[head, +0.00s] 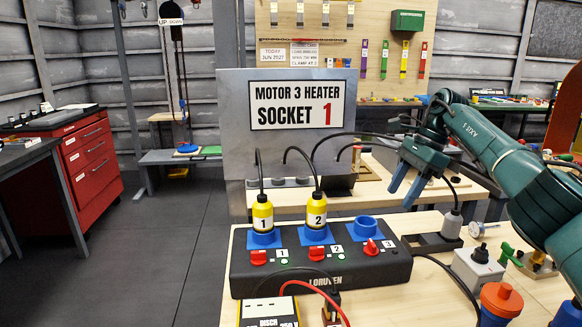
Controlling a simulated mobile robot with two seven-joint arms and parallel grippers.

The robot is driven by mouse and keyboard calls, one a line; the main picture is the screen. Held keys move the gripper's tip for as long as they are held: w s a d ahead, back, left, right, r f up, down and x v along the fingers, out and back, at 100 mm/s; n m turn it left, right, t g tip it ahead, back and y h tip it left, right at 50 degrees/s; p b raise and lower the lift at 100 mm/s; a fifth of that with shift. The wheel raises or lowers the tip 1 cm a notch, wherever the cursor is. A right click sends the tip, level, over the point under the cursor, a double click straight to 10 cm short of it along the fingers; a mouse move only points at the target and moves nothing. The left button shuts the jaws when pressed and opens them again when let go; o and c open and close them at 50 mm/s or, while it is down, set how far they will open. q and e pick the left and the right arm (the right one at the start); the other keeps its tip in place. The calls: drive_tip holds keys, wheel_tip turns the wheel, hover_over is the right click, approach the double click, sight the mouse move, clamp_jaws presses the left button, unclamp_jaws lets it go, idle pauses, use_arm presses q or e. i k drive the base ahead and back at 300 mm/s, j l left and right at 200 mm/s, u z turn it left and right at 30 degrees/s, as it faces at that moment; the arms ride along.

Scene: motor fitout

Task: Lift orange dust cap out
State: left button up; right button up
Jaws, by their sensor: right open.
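My left gripper is not in view.
Yellow plugs 1 (262,213) and 2 (316,210) stand in blue sockets; the third blue socket (366,226) holds no plug. A sign panel (232,130) rises behind. A grey switch box (476,268), a grey plug (451,224) and cables crowd the right side.

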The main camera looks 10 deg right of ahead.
sight(500, 299)
drive_tip(key=k, duration=1)
